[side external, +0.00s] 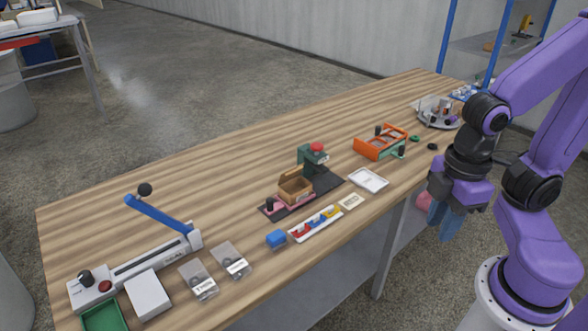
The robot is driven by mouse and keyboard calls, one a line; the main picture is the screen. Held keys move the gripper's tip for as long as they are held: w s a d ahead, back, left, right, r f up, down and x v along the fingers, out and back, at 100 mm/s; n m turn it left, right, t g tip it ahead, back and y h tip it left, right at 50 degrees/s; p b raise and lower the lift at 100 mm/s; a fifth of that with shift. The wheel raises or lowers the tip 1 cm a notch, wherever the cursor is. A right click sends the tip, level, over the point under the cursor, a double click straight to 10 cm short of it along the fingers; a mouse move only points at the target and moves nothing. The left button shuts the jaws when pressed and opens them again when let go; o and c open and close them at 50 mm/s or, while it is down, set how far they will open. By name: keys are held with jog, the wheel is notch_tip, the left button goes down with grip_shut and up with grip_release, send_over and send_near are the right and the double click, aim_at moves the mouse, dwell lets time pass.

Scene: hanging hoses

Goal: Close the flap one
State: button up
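A small open brown box (295,189) stands on a dark fixture around the middle of the table, and its upper edges look like raised flaps. I cannot tell which part is flap one. A green press-like piece with a red top (313,158) stands just behind the box. My gripper (441,222) hangs pointing down beyond the table's front edge, at the right, well apart from the box. Its blue-grey fingers overlap in this view, so their opening is unclear. I see nothing held between them.
The wooden table (200,165) has free room along its back. A blue lever (158,214) rises at left.

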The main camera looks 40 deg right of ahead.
jog(key=w+a+r+m, duration=0.1)
jog(key=w+a+m, duration=0.4)
jog(key=w+m, duration=0.6)
jog(key=m+t, duration=0.4)
jog(key=m, duration=1.6)
send_over(294, 170)
jog(key=s, duration=0.6)
jog(key=x, duration=1.6)
jog(key=shift+w+d+f, duration=0.1)
jog(key=shift+d+f, duration=0.15)
jog(key=shift+f, duration=0.15)
